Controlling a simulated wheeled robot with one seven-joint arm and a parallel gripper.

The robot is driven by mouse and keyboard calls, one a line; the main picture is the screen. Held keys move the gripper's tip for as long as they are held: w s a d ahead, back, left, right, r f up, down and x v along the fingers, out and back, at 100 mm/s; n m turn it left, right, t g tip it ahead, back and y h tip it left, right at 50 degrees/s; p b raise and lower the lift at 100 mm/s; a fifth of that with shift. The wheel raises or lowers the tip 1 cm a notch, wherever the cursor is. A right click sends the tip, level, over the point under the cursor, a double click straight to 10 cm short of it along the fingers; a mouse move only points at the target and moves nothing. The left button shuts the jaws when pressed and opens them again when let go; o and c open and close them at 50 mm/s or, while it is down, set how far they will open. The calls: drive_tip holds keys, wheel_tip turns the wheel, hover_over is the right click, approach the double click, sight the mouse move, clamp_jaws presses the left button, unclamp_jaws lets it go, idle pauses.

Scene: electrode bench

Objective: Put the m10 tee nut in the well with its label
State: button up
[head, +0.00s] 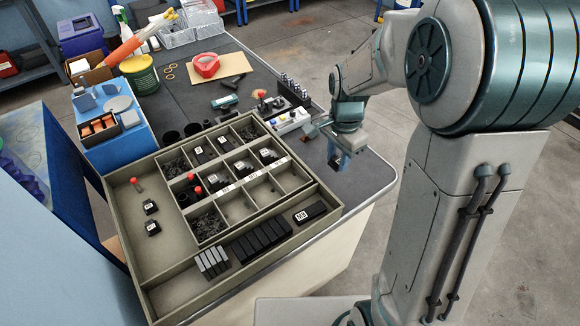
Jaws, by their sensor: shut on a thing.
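My gripper (338,163) hangs over the right edge of the bench, to the right of the sorting tray (122,248). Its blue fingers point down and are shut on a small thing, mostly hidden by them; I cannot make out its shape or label. The tray has a grid of wells in its middle. Several wells carry small white labels on their front walls, too small to read. Two labelled wells, one at the front (237,207) and one beside it (262,190), look empty. Others hold small metal or dark parts. I cannot identify the m10 tee nut for certain.
Two small black labelled blocks (152,228) and a red-tipped part (136,184) lie in the tray's left section. Black bars (262,240), grey bars (212,262) and a labelled black block (311,212) lie in its front section. A blue box (117,122) and green tin (139,74) stand behind.

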hover_over(291, 186)
wheel_tip(291, 186, down, 7)
drive_tip(key=shift+w+r+p, duration=0.1)
drive_tip(key=shift+p, duration=0.35)
drive_tip(key=shift+f, duration=2)
drive_tip(key=shift+f, duration=0.1)
drive_tip(key=o, duration=0.6)
drive_tip(key=shift+f, duration=0.1)
drive_tip(key=shift+o, duration=0.8)
